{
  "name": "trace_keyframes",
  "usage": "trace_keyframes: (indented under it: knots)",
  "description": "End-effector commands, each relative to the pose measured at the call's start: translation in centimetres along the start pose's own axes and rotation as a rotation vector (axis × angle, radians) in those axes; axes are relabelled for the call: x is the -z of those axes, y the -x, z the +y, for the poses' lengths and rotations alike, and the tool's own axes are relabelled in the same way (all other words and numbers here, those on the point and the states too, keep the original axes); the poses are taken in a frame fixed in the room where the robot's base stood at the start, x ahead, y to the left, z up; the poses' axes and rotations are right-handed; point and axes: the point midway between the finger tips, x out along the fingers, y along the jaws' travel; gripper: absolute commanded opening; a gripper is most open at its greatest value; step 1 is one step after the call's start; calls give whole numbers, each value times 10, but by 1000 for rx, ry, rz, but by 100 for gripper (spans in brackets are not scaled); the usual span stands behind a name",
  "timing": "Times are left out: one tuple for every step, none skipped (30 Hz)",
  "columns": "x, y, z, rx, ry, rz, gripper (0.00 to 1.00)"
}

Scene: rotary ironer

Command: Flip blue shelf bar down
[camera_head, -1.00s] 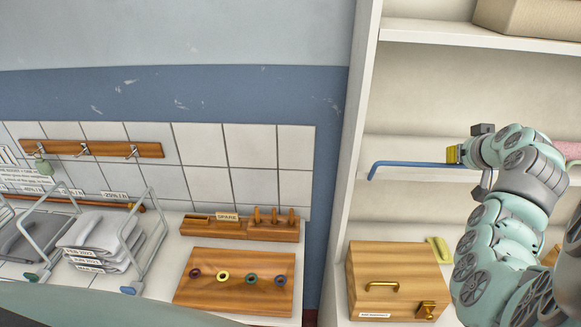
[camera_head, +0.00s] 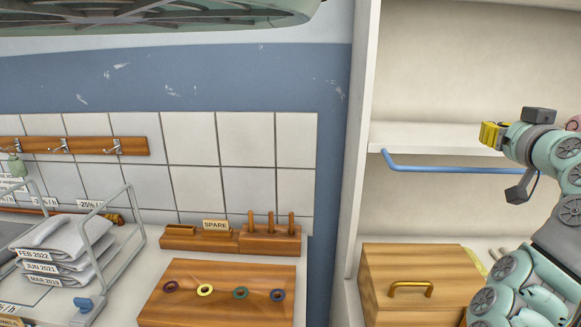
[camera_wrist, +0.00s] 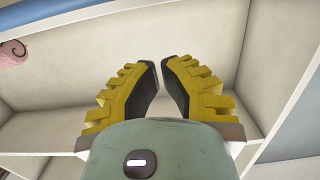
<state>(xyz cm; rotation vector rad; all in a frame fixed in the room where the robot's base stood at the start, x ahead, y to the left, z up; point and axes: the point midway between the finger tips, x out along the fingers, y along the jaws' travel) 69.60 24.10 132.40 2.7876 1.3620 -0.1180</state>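The blue shelf bar (camera_head: 450,169) runs along the front of the white shelf (camera_head: 450,140). Its left end bends up to the shelf's front edge, so the long part hangs just below the edge. Its right part passes behind my arm, hiding its right end. My gripper (camera_head: 490,135), with yellow fingers, is above and in front of the bar, apart from it. In the wrist view my gripper (camera_wrist: 161,75) is empty, its fingertips separated by a narrow gap.
A wooden box (camera_head: 420,273) with a brass handle stands on the shelf below. A pink item (camera_wrist: 12,53) lies on a shelf in the wrist view. To the left, a counter holds a wooden ring board (camera_head: 220,305) and a spare-parts rack (camera_head: 270,240).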

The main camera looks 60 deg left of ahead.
Motion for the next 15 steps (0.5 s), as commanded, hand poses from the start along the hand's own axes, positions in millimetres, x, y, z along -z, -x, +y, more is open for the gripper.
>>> trace_keyframes:
  knots:
    - [-15,1,1,-2,2,30,0]
    - [-16,2,1,-2,2,47,0]
    - [-18,3,1,-2,3,71,0]
    - [-19,4,1,-2,3,89,0]
    - [-20,5,1,-2,3,107,0]
    - [-21,7,1,-3,3,132,0]
    - [-22,8,1,-3,2,151,0]
    - [-24,8,1,-2,2,169,0]
    - [-26,9,0,-1,1,193,0]
    - [-28,10,0,0,1,209,0]
    - [-30,11,0,0,1,226,0]
    - [-32,12,0,0,1,249,0]
    - [-33,12,0,0,1,267,0]
    - [-34,13,0,-1,1,286,0]
    - [-36,14,0,-1,2,311,0]
